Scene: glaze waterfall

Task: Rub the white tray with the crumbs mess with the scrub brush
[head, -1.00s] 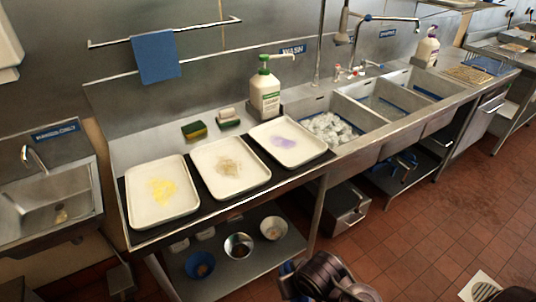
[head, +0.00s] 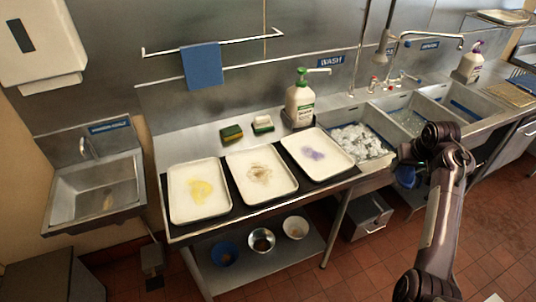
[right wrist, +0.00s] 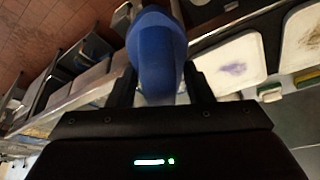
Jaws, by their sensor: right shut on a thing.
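Three white trays lie on a black mat on the steel counter. The middle tray (head: 285,192) bears a brown, crumb-like mess (head: 259,173). My right gripper (head: 408,165) is at the right of the head view, in front of the sinks and well away from the trays. It is shut on a blue object, seemingly the scrub brush (head: 405,177), which shows large between the fingers in the right wrist view (right wrist: 157,50). The brush's bristles cannot be made out. My left gripper is not in view.
The left tray (head: 182,213) has a yellow mess; the right tray (head: 335,138) has a purple one. Behind them stand two sponges (head: 232,132) (head: 263,124) and a pump bottle (head: 300,100). A sink with suds (head: 362,140) is at right. Bowls sit on the lower shelf (head: 265,265).

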